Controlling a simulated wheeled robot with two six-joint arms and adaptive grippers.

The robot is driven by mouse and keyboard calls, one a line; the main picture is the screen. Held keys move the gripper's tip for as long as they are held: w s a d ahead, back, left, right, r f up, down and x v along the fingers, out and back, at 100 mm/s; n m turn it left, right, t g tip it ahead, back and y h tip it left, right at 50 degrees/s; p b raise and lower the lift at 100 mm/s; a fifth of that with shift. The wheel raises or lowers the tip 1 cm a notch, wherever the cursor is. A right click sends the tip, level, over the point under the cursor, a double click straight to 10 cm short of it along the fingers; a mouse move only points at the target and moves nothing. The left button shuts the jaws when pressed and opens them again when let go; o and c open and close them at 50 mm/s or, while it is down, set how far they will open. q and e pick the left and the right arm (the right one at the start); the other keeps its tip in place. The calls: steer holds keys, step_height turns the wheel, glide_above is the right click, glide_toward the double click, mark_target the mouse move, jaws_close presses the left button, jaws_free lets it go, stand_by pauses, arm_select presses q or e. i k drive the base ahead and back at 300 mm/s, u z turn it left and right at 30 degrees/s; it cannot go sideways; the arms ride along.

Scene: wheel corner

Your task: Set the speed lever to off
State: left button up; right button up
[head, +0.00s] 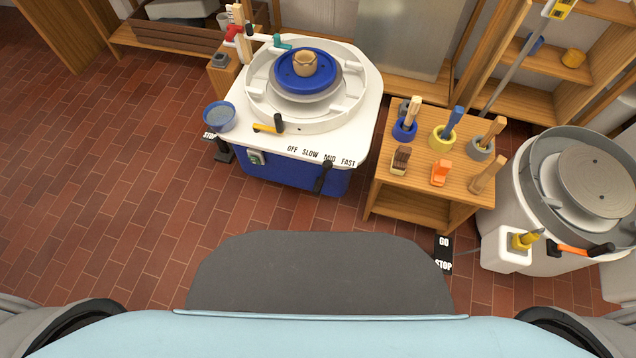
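The pottery wheel (345,92) stands at the upper middle, with a white top and a blue body. Its front edge carries the words OFF, SLOW, MID and FAST (321,156) from left to right. The black speed lever (323,178) is on the front, below these words. Its upper end is by MID, to the right of OFF and SLOW. A small clay pot (305,64) sits on the blue disc (284,79) of the wheel. Neither of my grippers is in view.
A blue bowl (220,116) and a yellow-black tool (268,127) are on the wheel's left side. A wooden tool stand (401,193) is close on its right. A second wheel (530,190) stands far right. The brick floor (120,180) is clear at left.

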mark_target(327, 164)
steer(key=z, duration=0.6)
steer(key=i, duration=0.4)
steer(key=u, duration=1.95)
